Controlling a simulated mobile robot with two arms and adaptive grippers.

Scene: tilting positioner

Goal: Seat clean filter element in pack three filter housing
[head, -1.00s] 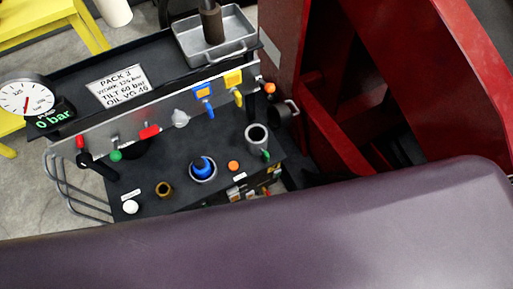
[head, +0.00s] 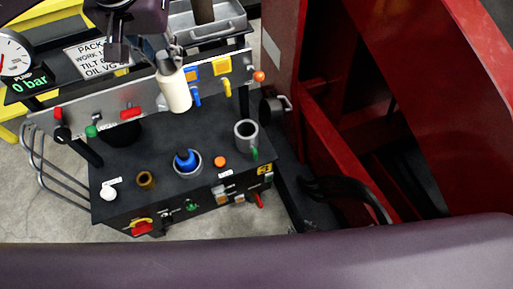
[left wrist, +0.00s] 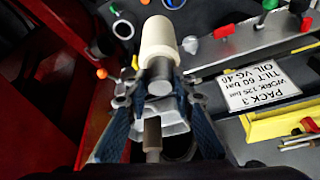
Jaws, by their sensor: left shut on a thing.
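My left gripper (head: 168,64) is shut on a cream-white cylindrical filter element (head: 175,93), gripping its grey upper end. The element hangs slightly tilted in front of the panel of pack three, above the black deck. In the left wrist view the element (left wrist: 158,40) points away from the gripper (left wrist: 158,88). An open grey cylindrical cup (head: 246,136), which looks like the filter housing, stands on the deck to the right of and below the element, apart from it. Its opening also shows in the left wrist view (left wrist: 124,30). My right gripper is not in view.
A blue-topped fitting (head: 186,161), an orange button (head: 219,162) and a brass fitting (head: 145,180) are on the deck. Coloured valve levers line the panel (head: 105,122). A metal tray (head: 232,22) holds a brown cylinder (head: 203,11). Red structure (head: 330,130) stands at right.

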